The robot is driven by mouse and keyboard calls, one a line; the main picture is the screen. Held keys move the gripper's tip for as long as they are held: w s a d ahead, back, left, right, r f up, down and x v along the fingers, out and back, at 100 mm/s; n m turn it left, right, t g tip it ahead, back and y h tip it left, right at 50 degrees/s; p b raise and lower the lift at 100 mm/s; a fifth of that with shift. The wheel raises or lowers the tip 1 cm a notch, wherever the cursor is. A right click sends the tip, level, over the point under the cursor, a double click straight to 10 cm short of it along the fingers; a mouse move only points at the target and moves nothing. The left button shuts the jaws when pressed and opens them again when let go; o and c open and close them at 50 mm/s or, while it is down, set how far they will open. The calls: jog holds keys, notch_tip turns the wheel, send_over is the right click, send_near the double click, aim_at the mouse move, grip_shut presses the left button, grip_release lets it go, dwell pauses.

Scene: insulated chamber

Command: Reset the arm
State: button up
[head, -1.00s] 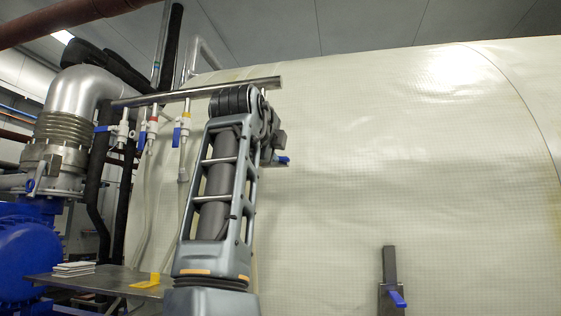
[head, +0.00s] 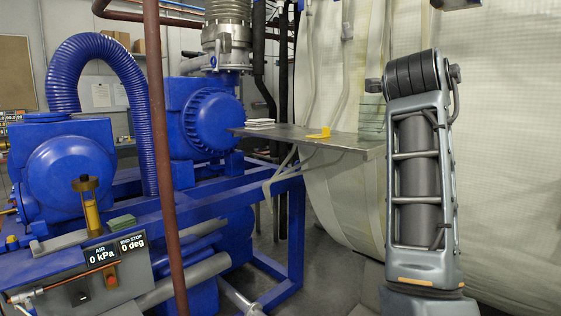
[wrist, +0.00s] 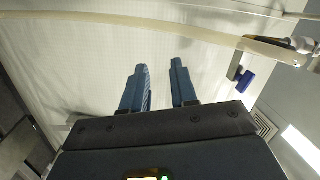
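My arm stands upright at the right of the head view, in front of the pale wall of the chamber (head: 510,180). My gripper (wrist: 161,80) shows in the wrist view with its two blue fingers apart and nothing between them. It faces the pale, grid-patterned chamber wall (wrist: 90,60). The gripper itself is outside the head view.
A metal shelf (head: 340,142) beside my arm holds a white stack (head: 261,124), a yellow piece (head: 318,134) and a greenish stack (head: 372,120). Blue pumps (head: 205,118), a brown pipe (head: 158,120) and a control box (head: 100,275) stand left. A blue-handled valve (wrist: 246,80) is near the gripper.

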jog(key=s+a+f+n+t+y, duration=0.1)
jog(key=s+f+n, duration=0.15)
jog(key=f, duration=0.55)
jog(key=s+f+n+y, duration=0.15)
jog(key=f+n, duration=0.25)
jog(key=f, duration=0.5)
jog(key=s+a+f+n+t+y, duration=0.1)
jog(key=s+f+n+y, duration=0.15)
jog(key=f, duration=0.55)
jog(key=s+a+f+n+y, duration=0.25)
jog(key=s+f+n, duration=0.55)
jog(key=s+f, duration=0.75)
jog(key=s+a+f+n+y, duration=0.15)
jog(key=s+f, duration=0.25)
jog(key=s, duration=0.5)
jog(key=s+a+f+n+y, duration=0.15)
jog(key=s+f, duration=0.25)
jog(key=s, duration=0.6)
jog(key=s+r+n+g, duration=0.1)
jog(key=s+r, duration=0.1)
jog(key=s, duration=0.6)
jog(key=s+a+r+n+g+y, duration=0.1)
jog(key=s+r, duration=0.2)
jog(key=s, duration=0.6)
jog(key=shift+s+a+n, duration=0.2)
jog(key=shift+s+n, duration=0.1)
jog(key=shift+o, duration=0.2)
jog(key=shift+r, duration=0.1)
